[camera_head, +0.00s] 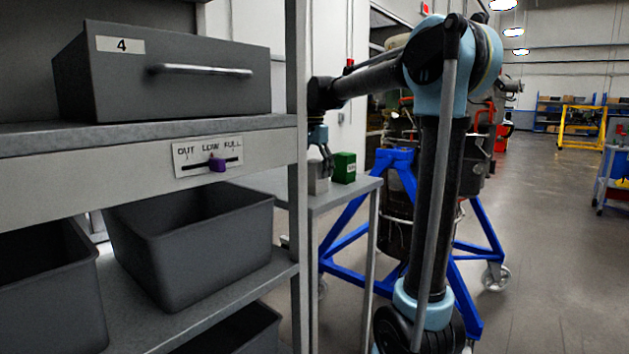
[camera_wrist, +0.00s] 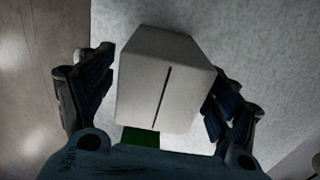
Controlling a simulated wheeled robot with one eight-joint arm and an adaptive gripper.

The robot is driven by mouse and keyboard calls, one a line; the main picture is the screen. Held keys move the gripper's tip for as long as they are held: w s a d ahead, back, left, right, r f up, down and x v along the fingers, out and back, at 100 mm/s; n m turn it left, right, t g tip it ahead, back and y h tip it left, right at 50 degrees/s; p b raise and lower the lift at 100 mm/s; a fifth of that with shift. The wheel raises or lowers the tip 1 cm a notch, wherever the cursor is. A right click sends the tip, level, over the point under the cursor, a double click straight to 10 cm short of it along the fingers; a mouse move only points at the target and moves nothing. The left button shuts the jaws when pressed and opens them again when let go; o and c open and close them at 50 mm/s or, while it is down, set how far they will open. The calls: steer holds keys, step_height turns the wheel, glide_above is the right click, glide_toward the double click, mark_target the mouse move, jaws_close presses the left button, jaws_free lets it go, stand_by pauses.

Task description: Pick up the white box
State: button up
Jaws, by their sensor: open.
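The white box (camera_wrist: 158,85) stands on the grey table (camera_wrist: 262,40) in the wrist view, between the two open fingers of my gripper (camera_wrist: 158,100). A thin dark line runs down its face.
A green box (camera_head: 344,167) stands right beside the white box; its edge shows in the wrist view (camera_wrist: 140,136). A grey shelf (camera_head: 150,137) with a drawer (camera_head: 170,75) and dark bins (camera_head: 190,240) stands at left. A blue stand (camera_head: 395,160) is behind my arm. Floor at right is open.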

steer(key=c, duration=1.6)
steer(key=shift+r, duration=5.05)
